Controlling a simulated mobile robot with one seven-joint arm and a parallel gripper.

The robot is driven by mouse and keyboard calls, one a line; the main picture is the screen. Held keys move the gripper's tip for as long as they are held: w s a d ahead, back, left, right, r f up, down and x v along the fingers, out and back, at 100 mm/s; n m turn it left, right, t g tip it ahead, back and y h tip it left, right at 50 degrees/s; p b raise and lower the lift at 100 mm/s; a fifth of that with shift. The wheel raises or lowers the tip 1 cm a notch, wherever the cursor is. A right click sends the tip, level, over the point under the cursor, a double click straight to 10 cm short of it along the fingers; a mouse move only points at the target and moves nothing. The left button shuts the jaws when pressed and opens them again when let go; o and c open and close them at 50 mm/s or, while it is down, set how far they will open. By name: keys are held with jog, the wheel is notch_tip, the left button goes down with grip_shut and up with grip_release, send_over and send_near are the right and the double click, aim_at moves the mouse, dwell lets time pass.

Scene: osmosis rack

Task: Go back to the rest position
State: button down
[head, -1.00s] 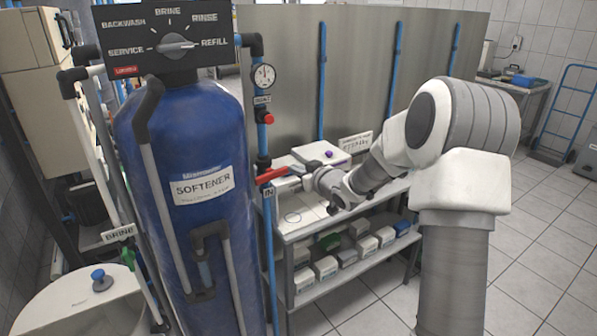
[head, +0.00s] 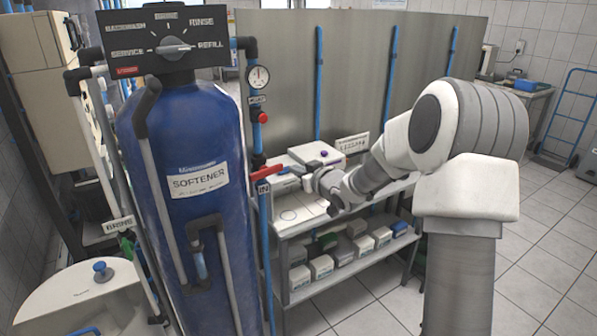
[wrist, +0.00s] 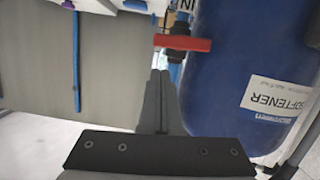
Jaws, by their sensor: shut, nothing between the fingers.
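My gripper (wrist: 158,78) is shut and empty in the wrist view, its fingertips together. They point toward a red valve handle (wrist: 184,43) on the pipe beside the blue softener tank (wrist: 232,75), with the handle beyond the tips in that view. In the head view my gripper (head: 298,171) is small, at the end of my arm, close to the right end of the red handle (head: 266,173). I cannot tell exactly how wide the gap is. The blue softener tank (head: 200,230) stands left of the gripper.
A metal shelf (head: 345,277) with several boxes stands below my arm. A pressure gauge (head: 258,77) sits on the pipe above the handle. A white brine tank (head: 75,300) is at lower left. Tiled floor (head: 525,265) on the right is clear.

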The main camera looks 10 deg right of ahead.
dwell(0.3)
jog(key=s+d+r+m+g+h, duration=0.1)
jog(key=s+d+r+g+h, duration=0.15)
jog(key=s, duration=0.75)
jog(key=s+d+r+m+g+h, duration=0.1)
jog(key=s+r+m+g+h, duration=0.2)
jog(key=s, duration=0.8)
jog(key=s+a+g, duration=0.1)
jog(key=s+a, duration=0.2)
jog(key=s, duration=0.8)
jog(key=s+a+g+y, duration=0.1)
jog(key=s+a+g, duration=0.1)
jog(key=s, duration=0.9)
jog(key=shift+a+r, duration=0.2)
jog(key=shift+a, duration=0.55)
